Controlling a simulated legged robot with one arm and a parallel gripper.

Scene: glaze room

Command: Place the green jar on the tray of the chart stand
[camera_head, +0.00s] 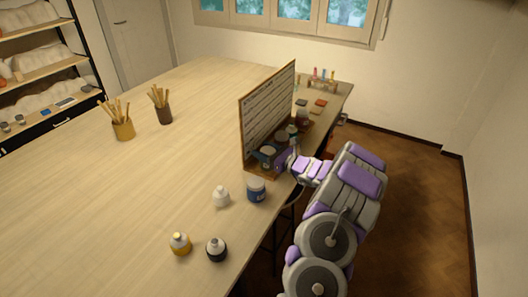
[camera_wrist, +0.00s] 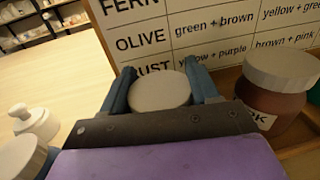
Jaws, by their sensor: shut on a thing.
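My gripper (camera_wrist: 165,78) has its two blue fingers shut around a jar with a pale lid (camera_wrist: 160,90). The jar's body is hidden, so I cannot tell its colour. In the head view, my gripper (camera_head: 271,157) is at the near end of the chart stand (camera_head: 266,108). The lettered chart (camera_wrist: 185,35) stands just beyond the held jar in the wrist view. The stand's tray (camera_wrist: 302,148) runs along its foot. A red-brown jar (camera_wrist: 272,102) with a pale lid stands on it, right of my gripper. Whether the held jar touches the tray is hidden.
A blue jar (camera_head: 256,191), a white bottle (camera_head: 221,198), a yellow bottle (camera_head: 180,244) and a dark bottle (camera_head: 216,250) stand nearer on the table. Two tool pots (camera_head: 123,129) (camera_head: 164,113) stand left. A tube rack (camera_head: 322,84) is behind. The table's middle is clear.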

